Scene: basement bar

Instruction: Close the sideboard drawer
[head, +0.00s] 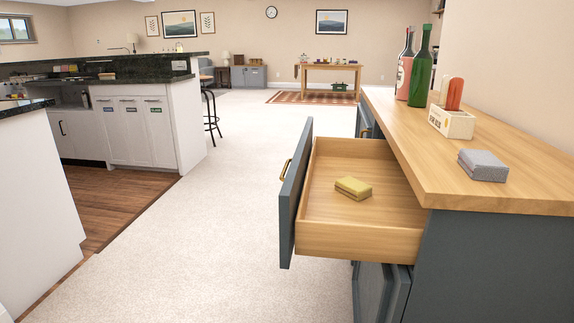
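The sideboard (480,250) stands at the right, with dark blue-grey sides and a light wooden top. Its drawer (360,240) is pulled out to the left, past the edge of the top. The drawer has a dark blue-grey front panel (294,205) with a brass handle (287,170) on its outer face. A yellow sponge-like block (353,188) lies on the drawer's floor. The inner end of the drawer is hidden under the top. Neither of my grippers shows in the head view.
On the sideboard top are a grey block (483,165), a white holder (451,122) and bottles (420,75). Below the drawer, a dark cabinet door (372,290) shows. Pale carpet (215,240) left of the drawer is clear. A bar counter (130,120) stands further left.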

